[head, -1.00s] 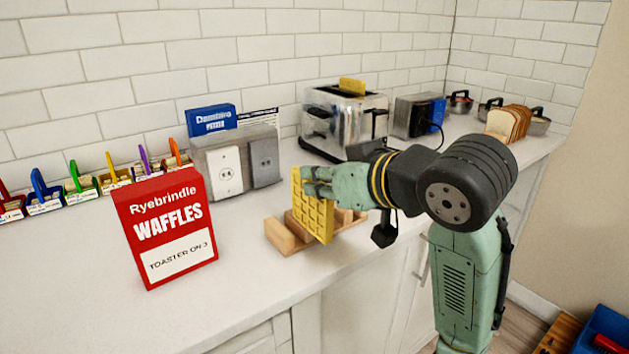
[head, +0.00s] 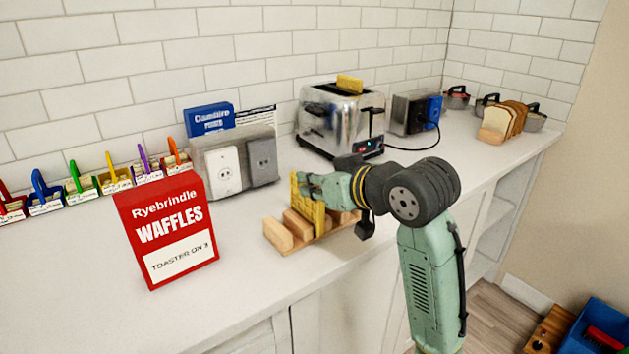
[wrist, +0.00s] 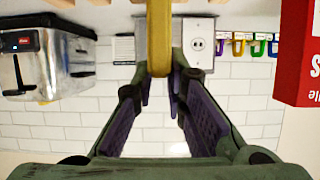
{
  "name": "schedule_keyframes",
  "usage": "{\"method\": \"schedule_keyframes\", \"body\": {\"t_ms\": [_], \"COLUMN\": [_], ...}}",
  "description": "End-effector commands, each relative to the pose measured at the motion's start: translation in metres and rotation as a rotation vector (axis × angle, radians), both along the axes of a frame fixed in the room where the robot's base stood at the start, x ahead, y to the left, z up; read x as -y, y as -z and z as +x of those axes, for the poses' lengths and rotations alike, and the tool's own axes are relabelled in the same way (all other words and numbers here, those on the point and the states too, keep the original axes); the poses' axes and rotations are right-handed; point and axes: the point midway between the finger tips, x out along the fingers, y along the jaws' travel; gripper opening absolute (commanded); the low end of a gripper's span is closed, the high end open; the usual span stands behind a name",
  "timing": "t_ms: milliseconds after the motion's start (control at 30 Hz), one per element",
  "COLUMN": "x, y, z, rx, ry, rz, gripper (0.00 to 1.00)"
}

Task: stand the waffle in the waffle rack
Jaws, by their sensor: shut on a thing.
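A yellow waffle (head: 306,207) stands upright on edge, with my gripper (head: 303,182) shut on its upper part. In the wrist view the waffle (wrist: 159,38) is a thin yellow strip between my fingertips (wrist: 160,85). The wooden waffle rack (head: 278,237) lies on the counter right under the waffle. The waffle's lower edge appears down among the rack's wooden bars; whether it touches the base I cannot tell. Part of the rack is hidden behind the waffle. Another yellow waffle (head: 349,83) sticks up from the toaster (head: 338,120).
A red waffle box (head: 168,230) stands left of the rack. Outlet plates (head: 241,166) and a blue box (head: 210,119) stand behind. Coloured clips (head: 112,179) line the wall at left. Bread (head: 501,122) and pots are far right. The front left counter is clear.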

Motion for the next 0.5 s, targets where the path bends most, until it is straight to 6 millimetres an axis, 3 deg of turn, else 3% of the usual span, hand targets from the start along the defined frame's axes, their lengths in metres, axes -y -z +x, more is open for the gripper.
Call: {"method": "schedule_keyframes", "body": {"t_ms": [167, 200, 500], "x": [0.0000, 0.0000, 0.0000], "y": [0.0048, 0.0050, 0.0041], "z": [0.0000, 0.0000, 0.0000], "rx": [-0.001, -0.001, -0.001], "ry": [0.000, 0.000, 0.000], "rz": [0.001, 0.001, 0.000], "gripper": [0.00, 0.13, 0.33]}}
